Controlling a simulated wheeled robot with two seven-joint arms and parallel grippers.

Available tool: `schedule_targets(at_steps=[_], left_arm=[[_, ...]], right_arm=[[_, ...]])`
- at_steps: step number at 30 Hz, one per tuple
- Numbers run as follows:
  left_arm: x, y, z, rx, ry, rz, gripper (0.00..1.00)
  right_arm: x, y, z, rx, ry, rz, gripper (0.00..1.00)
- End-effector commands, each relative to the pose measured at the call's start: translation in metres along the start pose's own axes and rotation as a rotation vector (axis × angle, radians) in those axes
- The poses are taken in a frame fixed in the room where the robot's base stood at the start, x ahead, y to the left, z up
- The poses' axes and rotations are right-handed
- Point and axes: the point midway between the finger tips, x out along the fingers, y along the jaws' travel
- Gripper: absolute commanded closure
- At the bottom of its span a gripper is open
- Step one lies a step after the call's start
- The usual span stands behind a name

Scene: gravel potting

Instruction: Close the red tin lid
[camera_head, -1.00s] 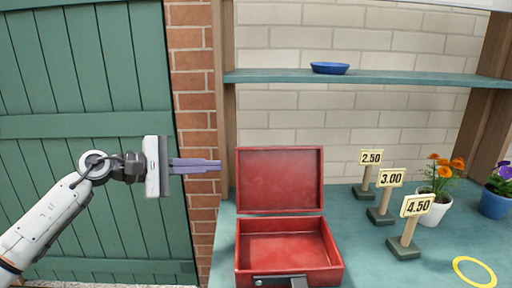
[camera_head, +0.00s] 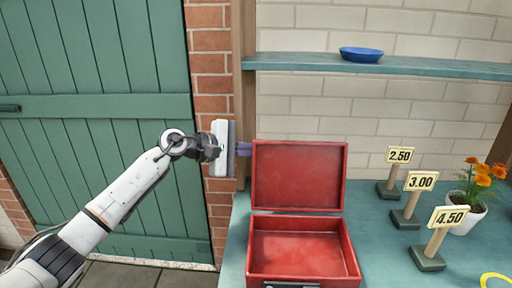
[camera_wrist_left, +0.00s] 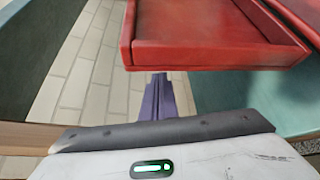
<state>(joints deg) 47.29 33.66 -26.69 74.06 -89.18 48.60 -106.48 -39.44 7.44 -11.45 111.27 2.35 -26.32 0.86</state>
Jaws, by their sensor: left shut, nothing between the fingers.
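The red tin (camera_head: 300,248) stands on the green bench with its lid (camera_head: 298,177) raised upright at the back. The inside of the tin looks empty. My left gripper (camera_head: 246,150) is shut and empty at the upper left edge of the lid, its fingertips partly hidden behind it. In the left wrist view the purple fingers (camera_wrist_left: 158,95) are together and reach toward the red tin's lid (camera_wrist_left: 215,35). I cannot tell whether they touch it. My right gripper is not in view.
Price signs reading 2.50 (camera_head: 400,155), 3.00 (camera_head: 420,182) and 4.50 (camera_head: 449,217) stand right of the tin. An orange-flowered pot (camera_head: 466,215) stands beyond them. A blue saucer (camera_head: 361,54) sits on the shelf (camera_head: 400,67) above. A wooden post (camera_head: 243,100) is close behind the gripper.

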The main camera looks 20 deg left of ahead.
Motion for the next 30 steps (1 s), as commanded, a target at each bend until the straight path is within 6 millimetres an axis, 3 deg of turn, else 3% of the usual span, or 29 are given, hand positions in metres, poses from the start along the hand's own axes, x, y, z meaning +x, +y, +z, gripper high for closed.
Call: schedule_targets(at_steps=[3, 9, 30], left_arm=[[-0.005, 0.001, 0.013, 0.001, 0.0, -0.002, 1.0], [-0.009, 0.0, 0.023, -0.001, 0.0, -0.001, 1.0], [-0.009, 0.004, 0.027, 0.052, 0.0, 0.032, 1.0]], right_arm=[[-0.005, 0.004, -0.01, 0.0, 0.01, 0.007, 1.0], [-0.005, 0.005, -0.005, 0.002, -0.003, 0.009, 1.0], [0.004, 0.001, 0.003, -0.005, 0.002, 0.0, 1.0]])
